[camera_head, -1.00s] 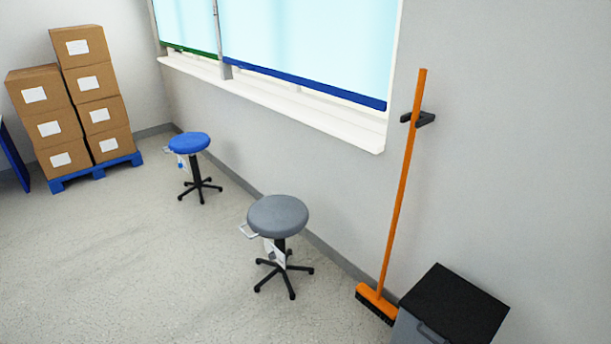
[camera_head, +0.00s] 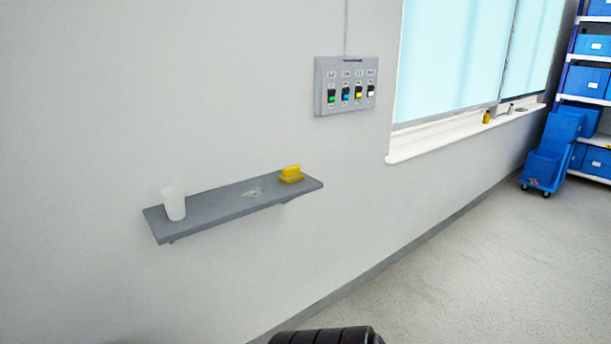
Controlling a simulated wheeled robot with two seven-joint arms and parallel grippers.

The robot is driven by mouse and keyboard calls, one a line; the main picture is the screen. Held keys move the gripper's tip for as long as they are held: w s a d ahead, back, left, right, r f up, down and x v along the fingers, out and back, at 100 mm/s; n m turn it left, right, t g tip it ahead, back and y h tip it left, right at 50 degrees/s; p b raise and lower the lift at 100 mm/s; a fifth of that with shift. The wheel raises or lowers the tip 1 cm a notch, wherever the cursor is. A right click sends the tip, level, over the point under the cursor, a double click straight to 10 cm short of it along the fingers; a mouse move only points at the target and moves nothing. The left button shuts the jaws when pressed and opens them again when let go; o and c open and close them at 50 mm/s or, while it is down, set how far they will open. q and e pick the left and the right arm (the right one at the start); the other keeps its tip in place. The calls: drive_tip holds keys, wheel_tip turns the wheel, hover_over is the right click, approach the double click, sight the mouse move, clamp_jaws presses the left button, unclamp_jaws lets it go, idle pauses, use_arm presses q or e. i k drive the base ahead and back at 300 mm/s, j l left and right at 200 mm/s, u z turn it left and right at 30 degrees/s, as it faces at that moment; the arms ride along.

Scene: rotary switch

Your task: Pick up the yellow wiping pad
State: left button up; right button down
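The yellow wiping pad (camera_head: 291,173) rests near the right end of a grey wall shelf (camera_head: 225,208). It looks like a yellow block with a slimmer raised part on top. Nothing is touching it except the shelf. Neither of my grippers shows in the head view.
A white cup (camera_head: 174,203) stands at the shelf's left end, and a small pale flat item (camera_head: 254,192) lies mid-shelf. A switch panel (camera_head: 346,85) hangs above right. A windowsill (camera_head: 460,130), a blue cart (camera_head: 545,165) and a rack (camera_head: 590,100) stand right. The floor (camera_head: 470,260) is clear.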

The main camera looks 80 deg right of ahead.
sight(291, 174)
drive_tip(key=z, duration=2.5)
